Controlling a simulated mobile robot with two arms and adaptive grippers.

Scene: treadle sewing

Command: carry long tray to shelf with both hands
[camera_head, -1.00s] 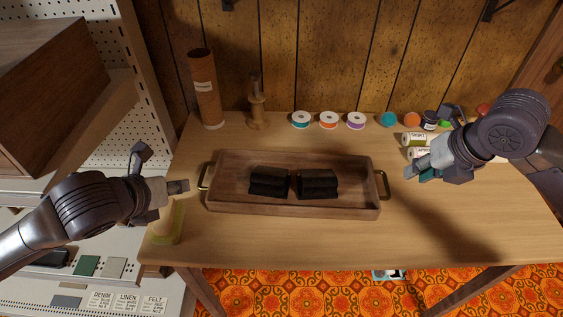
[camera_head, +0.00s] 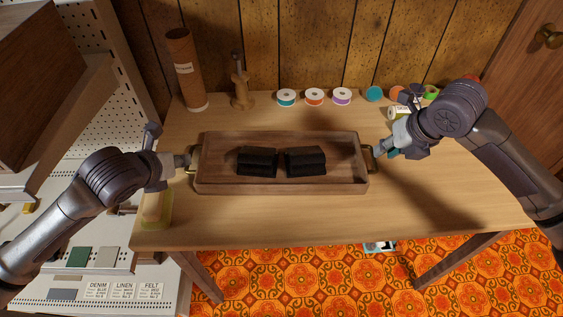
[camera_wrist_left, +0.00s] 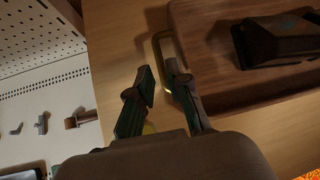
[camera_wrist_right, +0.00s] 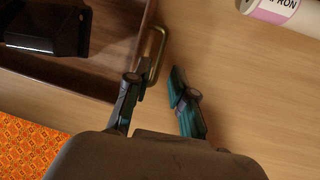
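The long wooden tray (camera_head: 280,188) lies flat on the table with two dark blocks (camera_head: 257,161) (camera_head: 306,161) in it and a brass handle at each end. My left gripper (camera_head: 184,160) is at the left handle (camera_wrist_left: 162,60). In the left wrist view its fingers (camera_wrist_left: 160,82) are apart, with the handle's near part between or just beyond the tips. My right gripper (camera_head: 382,153) is at the right handle (camera_wrist_right: 154,55). In the right wrist view its fingers (camera_wrist_right: 155,78) are apart, one tip beside the handle. Neither gripper visibly clamps a handle.
Spools (camera_head: 314,96) stand along the table's back, with a tall brown cylinder (camera_head: 186,70) at back left. A labelled roll (camera_wrist_right: 275,10) lies beyond my right gripper. The table front is clear. A wooden shelf (camera_head: 75,100) and white pegboard are at left.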

